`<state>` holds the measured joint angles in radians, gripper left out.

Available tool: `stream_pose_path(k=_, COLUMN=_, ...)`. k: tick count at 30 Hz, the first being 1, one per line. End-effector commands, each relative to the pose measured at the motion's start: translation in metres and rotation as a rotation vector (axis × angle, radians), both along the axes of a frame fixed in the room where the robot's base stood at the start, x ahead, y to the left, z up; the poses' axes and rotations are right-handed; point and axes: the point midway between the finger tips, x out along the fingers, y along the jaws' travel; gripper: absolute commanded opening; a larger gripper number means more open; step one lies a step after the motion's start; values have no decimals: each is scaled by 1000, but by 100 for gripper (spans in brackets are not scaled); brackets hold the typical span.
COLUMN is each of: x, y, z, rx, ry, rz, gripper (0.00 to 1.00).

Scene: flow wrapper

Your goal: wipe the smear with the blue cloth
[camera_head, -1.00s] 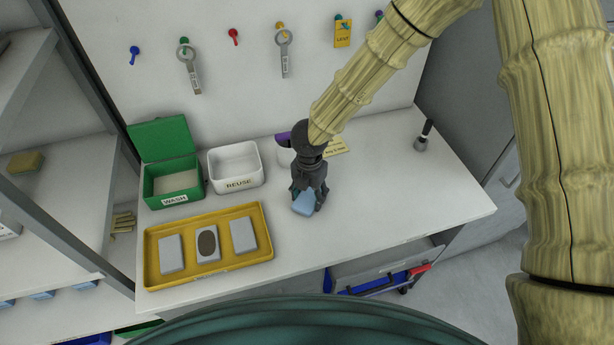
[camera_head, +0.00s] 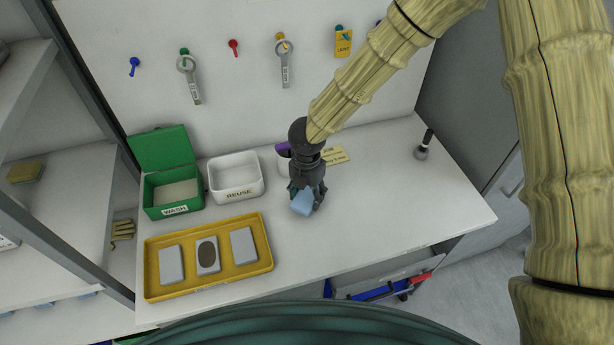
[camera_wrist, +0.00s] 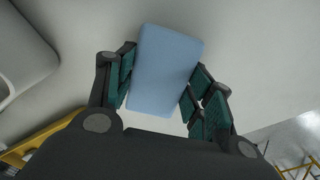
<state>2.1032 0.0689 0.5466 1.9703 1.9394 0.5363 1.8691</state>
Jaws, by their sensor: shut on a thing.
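The blue cloth (camera_head: 303,202) is a light blue folded block between the fingers of my gripper (camera_head: 306,196). In the wrist view the cloth (camera_wrist: 165,68) sits between the two finger pads of my gripper (camera_wrist: 163,88), which are shut on it. It is above the white bench; I cannot tell whether it touches the surface. A dark brown oval smear (camera_head: 207,254) marks the middle one of three grey blocks in the yellow tray (camera_head: 192,290). My gripper is to the right of the tray.
A green WASH box (camera_head: 174,209) with its lid raised and a white REUSE bin (camera_head: 238,193) stand behind the tray. A dark-handled brush (camera_head: 424,147) stands at right. A purple-topped item (camera_head: 283,149) is partly hidden behind my gripper. Bench front is clear.

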Motion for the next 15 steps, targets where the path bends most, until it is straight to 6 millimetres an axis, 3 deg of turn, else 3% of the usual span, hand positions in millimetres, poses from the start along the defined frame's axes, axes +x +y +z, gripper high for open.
stream_pose_path(k=15, x=-1, y=1, z=49, rx=-1, ry=3, rz=3, gripper=27)
